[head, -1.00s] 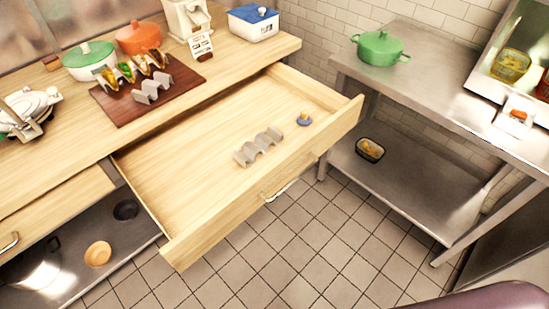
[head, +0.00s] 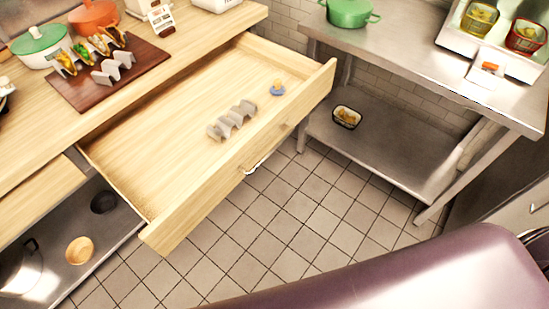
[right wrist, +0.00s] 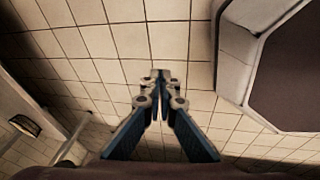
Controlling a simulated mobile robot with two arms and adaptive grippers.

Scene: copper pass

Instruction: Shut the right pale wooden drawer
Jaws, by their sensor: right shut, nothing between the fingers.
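The right pale wooden drawer (head: 170,165) is pulled far out from under the wooden counter in the head view. Its front panel has a metal handle (head: 262,158). A grey wavy holder (head: 232,120) and a small blue item with a tan knob (head: 278,88) lie inside it. My right gripper (right wrist: 155,76) shows in the right wrist view, shut and empty, above the tiled floor and apart from the drawer. My left gripper is in neither current view. A purple part of my arm or body covers the lower right of the head view.
The counter holds a dark board (head: 110,75) with tacos in a holder, a white pot with green lid (head: 38,45) and an orange pot (head: 95,16). A steel table (head: 430,65) stands at the right with a lower shelf (head: 385,150). Tiled floor (head: 290,215) before the drawer is clear.

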